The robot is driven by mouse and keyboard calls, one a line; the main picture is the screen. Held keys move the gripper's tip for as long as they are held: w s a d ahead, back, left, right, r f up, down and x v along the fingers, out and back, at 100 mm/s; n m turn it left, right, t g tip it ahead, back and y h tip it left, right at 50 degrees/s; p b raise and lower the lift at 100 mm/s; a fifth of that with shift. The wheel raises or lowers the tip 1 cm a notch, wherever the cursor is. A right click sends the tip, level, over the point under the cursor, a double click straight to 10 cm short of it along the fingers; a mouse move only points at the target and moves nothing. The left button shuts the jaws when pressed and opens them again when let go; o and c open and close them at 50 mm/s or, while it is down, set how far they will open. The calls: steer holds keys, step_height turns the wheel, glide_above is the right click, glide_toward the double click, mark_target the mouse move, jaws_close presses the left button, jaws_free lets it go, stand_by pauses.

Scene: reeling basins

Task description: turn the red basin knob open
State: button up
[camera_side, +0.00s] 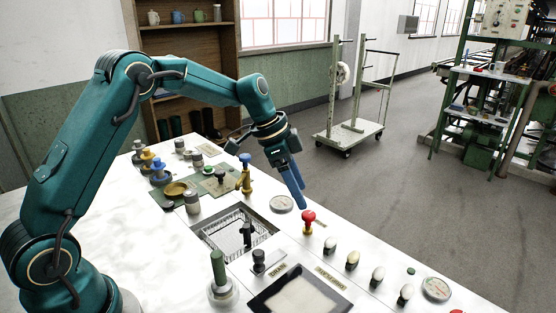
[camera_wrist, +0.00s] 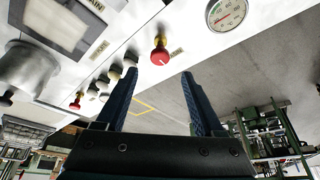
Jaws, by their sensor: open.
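A red knob (camera_side: 308,217) on a yellow collar stands on the white bench top near its far edge. It also shows in the wrist view (camera_wrist: 160,56), in line with the gap between my fingers and beyond their tips. My gripper (camera_side: 301,206) is above the bench, its blue fingers pointing down just left of the red knob in the side view. In the wrist view my gripper (camera_wrist: 159,73) is open, with nothing between the fingers. A second red knob (camera_wrist: 76,104) shows farther along the bench; only its top shows in the side view (camera_side: 457,311).
Several pale knobs (camera_side: 352,259) stand in a row beyond the red knob. A round gauge (camera_side: 282,203) lies flat near my fingers. A yellow valve (camera_side: 245,181) with a blue top stands to the left. A recessed basin (camera_side: 205,238) and a framed panel (camera_side: 262,303) lie nearer.

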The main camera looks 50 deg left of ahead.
mark_target(308, 213)
steer(key=shift+x, duration=2.75)
steer(key=shift+s+a+f, duration=0.1)
steer(key=shift+s+a, duration=0.05)
steer(key=shift+s, duration=0.05)
jaws_close()
